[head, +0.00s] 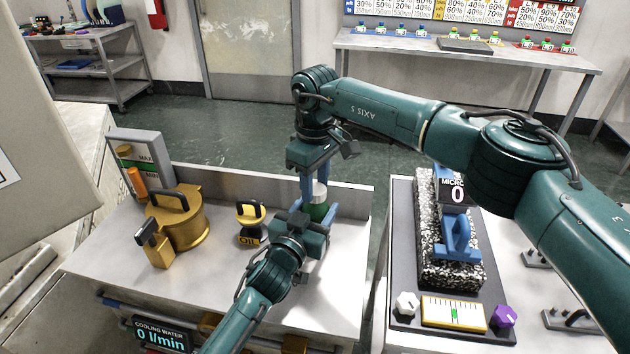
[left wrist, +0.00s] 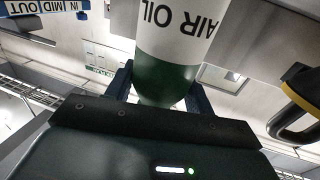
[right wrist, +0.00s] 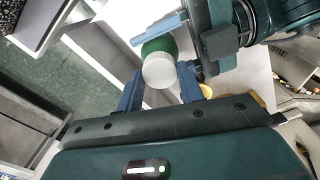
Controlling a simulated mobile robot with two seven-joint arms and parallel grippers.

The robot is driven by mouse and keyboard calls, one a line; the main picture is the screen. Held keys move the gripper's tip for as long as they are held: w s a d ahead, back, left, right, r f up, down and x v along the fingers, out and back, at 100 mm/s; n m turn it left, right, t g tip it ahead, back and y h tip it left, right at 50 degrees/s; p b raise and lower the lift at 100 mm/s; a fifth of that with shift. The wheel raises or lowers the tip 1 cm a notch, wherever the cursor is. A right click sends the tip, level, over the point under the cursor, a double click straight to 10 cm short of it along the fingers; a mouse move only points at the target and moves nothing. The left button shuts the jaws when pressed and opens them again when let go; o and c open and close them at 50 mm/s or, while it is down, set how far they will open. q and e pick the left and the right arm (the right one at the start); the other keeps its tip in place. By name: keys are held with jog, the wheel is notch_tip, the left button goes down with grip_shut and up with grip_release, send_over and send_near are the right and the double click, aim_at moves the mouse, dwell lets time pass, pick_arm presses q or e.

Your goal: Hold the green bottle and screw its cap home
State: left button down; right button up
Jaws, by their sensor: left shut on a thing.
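The green bottle (head: 317,211) stands upright over the light bench top, with a pale upper part and a white cap (right wrist: 158,71). In the left wrist view the bottle (left wrist: 165,75) shows a white AIR OIL label above a green band. My left gripper (head: 313,213) is shut on the bottle from the near side. My right gripper (head: 319,183) points down from above, its blue fingers on either side of the cap. In the right wrist view its fingers (right wrist: 160,68) stand open, with a small gap to the cap. Whether the cap is seated cannot be told.
A yellow oil can (head: 250,224) stands just left of the bottle. A gold pot (head: 180,222) with a dark handle is further left. A second bench (head: 400,345) with a blue-handled gauge (head: 460,240) is right, across a gap. The bench's front right is clear.

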jog(key=o, duration=0.4)
jog(key=shift+r, duration=0.1)
jog(key=shift+r, duration=2.2)
jog(key=shift+c, duration=0.3)
